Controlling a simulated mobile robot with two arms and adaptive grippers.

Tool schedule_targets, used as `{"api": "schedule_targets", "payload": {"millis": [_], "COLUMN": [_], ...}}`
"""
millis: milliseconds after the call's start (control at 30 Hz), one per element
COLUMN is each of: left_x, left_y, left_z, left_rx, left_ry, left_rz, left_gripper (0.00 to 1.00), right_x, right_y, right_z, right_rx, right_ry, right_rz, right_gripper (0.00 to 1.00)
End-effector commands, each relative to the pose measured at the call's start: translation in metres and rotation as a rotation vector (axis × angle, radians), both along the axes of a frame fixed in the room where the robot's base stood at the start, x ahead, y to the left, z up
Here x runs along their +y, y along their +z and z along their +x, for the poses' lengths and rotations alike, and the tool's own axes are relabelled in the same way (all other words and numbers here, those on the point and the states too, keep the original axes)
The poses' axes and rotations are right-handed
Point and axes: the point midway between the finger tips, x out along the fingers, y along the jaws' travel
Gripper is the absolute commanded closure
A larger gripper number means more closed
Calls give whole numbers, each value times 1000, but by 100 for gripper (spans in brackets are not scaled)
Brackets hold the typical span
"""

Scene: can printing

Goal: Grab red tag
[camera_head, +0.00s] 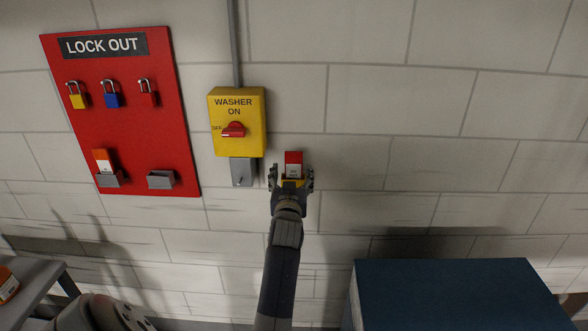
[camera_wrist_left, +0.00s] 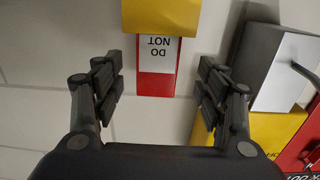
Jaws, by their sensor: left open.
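The red tag (camera_head: 293,157) is upright at the wall, to the lower right of the yellow washer switch box. In the left wrist view the red tag (camera_wrist_left: 156,84) carries a white label reading "DO NOT", upside down there. One end of it meets a wider yellow piece (camera_wrist_left: 160,16), which looks like a holder. My left gripper (camera_head: 291,178) is open in front of the tag. In the wrist view its fingers stand on either side of the tag, with a gap at each side. My right gripper is not in view.
The yellow washer switch box (camera_head: 237,108) with a red knob is close by on the left. Further left is the red lockout board (camera_head: 131,128) with padlocks and two grey holders. A dark blue cabinet (camera_head: 455,290) stands at lower right. A grey table (camera_head: 38,280) is at lower left.

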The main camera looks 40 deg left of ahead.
Motion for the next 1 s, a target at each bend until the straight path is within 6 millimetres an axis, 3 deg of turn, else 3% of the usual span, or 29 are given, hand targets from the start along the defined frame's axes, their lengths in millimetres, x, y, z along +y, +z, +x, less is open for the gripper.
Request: {"api": "schedule_targets", "payload": {"millis": [500,867,1000], "left_x": [27,31,31], "left_y": [-4,-5,-5], "left_z": [38,43,43], "left_rx": [1,0,1], "left_ry": [-1,-1,-1], "left_rz": [-1,0,-1], "left_gripper": [33,33,63], "right_x": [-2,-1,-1], "right_y": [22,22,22], "right_z": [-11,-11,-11], "right_rx": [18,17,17], "right_ry": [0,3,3], "right_rz": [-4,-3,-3], "right_gripper": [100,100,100]}}
